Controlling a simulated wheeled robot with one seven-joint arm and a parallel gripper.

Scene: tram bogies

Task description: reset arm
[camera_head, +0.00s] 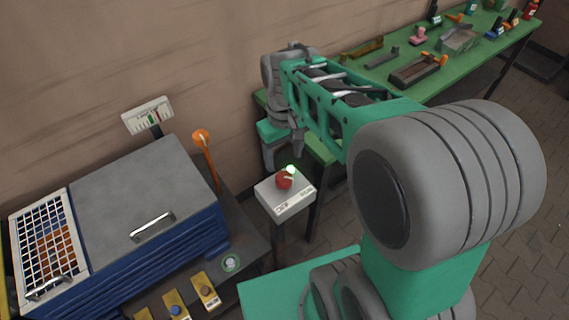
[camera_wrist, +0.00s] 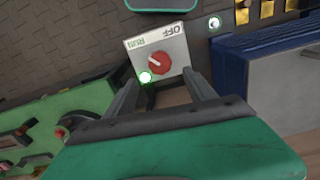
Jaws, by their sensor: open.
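My gripper (camera_head: 283,157) is at the end of my green and grey arm, just above and behind a grey switch box on a post. In the wrist view my gripper (camera_wrist: 161,82) shows two open fingers with nothing between them but the view of the box. The switch box (camera_head: 293,203) has a red rotary knob (camera_head: 284,180) and a lit green lamp (camera_head: 291,169). In the wrist view the box (camera_wrist: 172,44) carries the words OFF and RUN. The red knob (camera_wrist: 160,63) has a white mark pointing towards the RUN side, near the lit lamp (camera_wrist: 145,77).
A blue cabinet (camera_head: 150,245) with a grey lid and white grid stands at the left. A green table (camera_head: 470,70) with several parts runs along the wall. Paved floor (camera_head: 530,215) lies open at right.

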